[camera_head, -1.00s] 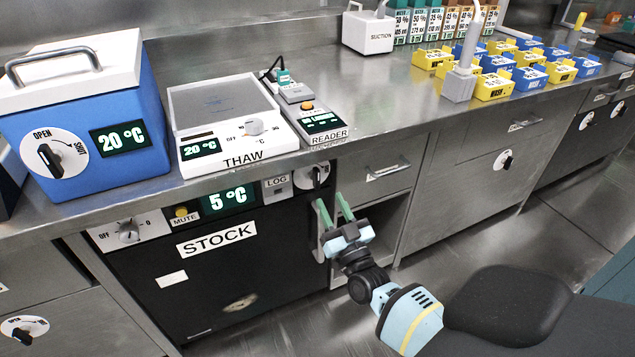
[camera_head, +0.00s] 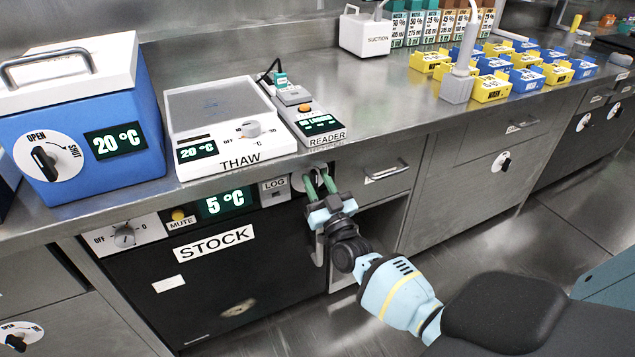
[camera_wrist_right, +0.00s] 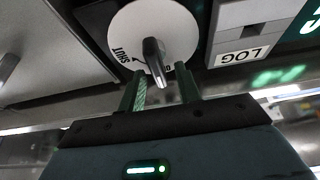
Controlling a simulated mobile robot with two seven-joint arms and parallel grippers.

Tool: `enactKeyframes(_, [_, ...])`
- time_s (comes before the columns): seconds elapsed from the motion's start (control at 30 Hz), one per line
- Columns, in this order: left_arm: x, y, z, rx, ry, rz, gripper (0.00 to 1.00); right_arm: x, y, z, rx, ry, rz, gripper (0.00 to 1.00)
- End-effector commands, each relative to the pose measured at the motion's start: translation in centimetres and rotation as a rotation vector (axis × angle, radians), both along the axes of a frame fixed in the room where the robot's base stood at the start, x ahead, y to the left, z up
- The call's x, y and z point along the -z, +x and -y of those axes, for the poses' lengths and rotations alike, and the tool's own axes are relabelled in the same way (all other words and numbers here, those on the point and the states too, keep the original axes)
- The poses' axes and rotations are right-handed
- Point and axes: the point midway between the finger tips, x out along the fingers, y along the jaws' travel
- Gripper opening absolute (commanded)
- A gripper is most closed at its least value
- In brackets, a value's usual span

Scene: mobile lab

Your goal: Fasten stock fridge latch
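The stock fridge (camera_head: 215,275) has a black front with a STOCK label and a 5 °C display. Its round white latch dial (camera_head: 297,182) sits at the top right, partly hidden by my right gripper (camera_head: 318,181). In the right wrist view the latch dial (camera_wrist_right: 128,28) carries a dark raised handle (camera_wrist_right: 153,60) and a SHUT mark at left; another mark is partly covered. My right gripper (camera_wrist_right: 161,84) is open, its green fingers on either side of the handle's near end. Whether they touch it I cannot tell. My left gripper is not in view.
A LOG panel (camera_head: 274,191) sits just left of the latch dial. A drawer with a bar handle (camera_head: 386,172) is close on the right. The counter edge with the THAW unit (camera_head: 237,163) and READER (camera_head: 322,136) lies above my right gripper.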

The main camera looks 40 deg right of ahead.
Motion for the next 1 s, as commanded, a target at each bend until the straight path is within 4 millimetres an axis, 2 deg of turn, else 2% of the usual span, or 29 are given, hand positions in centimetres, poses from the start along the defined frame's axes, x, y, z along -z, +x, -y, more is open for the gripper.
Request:
enactKeyframes(0.03, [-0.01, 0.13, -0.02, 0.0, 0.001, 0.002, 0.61, 0.01, -0.02, 0.01, 0.0, 0.0, 0.0, 0.27])
enactKeyframes(0.23, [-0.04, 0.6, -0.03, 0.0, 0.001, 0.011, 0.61, 0.02, -0.03, 0.0, 0.0, 0.0, 0.0, 0.01])
enactKeyframes(0.67, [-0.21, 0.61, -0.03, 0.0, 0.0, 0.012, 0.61, 0.01, -0.05, 0.01, 0.0, 0.055, 0.013, 0.0])
enactKeyframes(1.0, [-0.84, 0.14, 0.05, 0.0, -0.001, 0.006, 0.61, 0.05, -0.13, 0.27, 0.001, 0.295, 0.07, 0.0])
